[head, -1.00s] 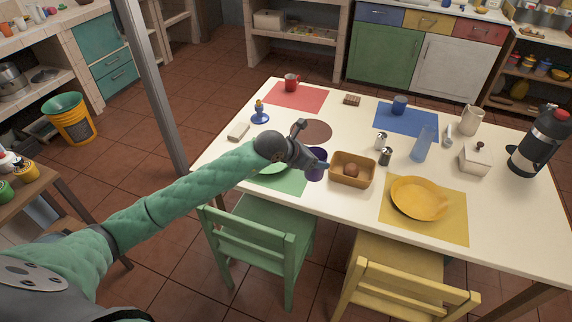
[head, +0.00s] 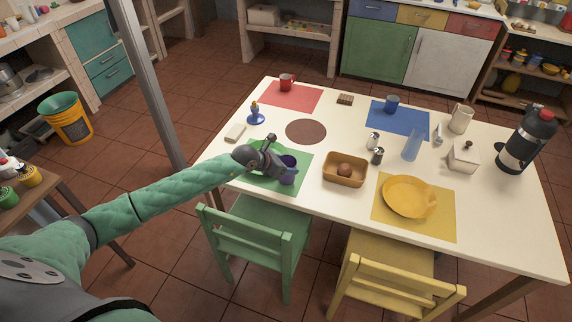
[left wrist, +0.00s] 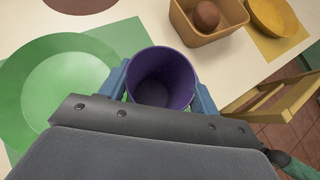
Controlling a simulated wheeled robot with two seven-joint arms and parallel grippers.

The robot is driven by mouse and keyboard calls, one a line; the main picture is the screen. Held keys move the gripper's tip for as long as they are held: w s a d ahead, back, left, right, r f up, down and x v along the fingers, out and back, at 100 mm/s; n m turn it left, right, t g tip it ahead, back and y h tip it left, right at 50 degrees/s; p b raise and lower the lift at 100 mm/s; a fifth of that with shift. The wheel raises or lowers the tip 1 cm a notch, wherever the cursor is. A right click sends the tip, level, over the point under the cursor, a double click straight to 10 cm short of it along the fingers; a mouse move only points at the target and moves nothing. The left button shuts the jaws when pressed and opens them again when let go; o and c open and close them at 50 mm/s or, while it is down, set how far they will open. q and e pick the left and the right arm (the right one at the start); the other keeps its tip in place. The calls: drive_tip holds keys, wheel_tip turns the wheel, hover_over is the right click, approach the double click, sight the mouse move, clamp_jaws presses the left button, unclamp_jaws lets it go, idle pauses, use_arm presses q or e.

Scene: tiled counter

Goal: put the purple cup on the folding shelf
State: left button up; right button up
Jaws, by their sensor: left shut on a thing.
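The purple cup (head: 289,177) is upright in my left gripper (head: 284,168), over the right part of the green mat (head: 305,161). In the left wrist view the cup (left wrist: 163,72) shows its open, empty-looking inside, with the blue fingers of the gripper (left wrist: 160,90) on either side of it. The gripper is shut on the cup. I cannot tell whether the cup's base touches the table. I cannot make out a folding shelf for certain in these views. My right gripper is not in view.
A green plate (left wrist: 60,90) lies left of the cup. A brown basket (head: 345,170) with a round brown thing stands to its right. A yellow plate (head: 408,197) lies farther right. A green chair (head: 255,238) stands at the front edge. A grey post (head: 150,80) rises left of the table.

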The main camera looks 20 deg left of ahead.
use_arm(q)
drive_tip(key=shift+f, duration=0.6)
drive_tip(key=shift+f, duration=0.2)
drive_tip(key=o, duration=1)
drive_tip(key=shift+o, duration=0.2)
drive_tip(key=shift+r, duration=0.25)
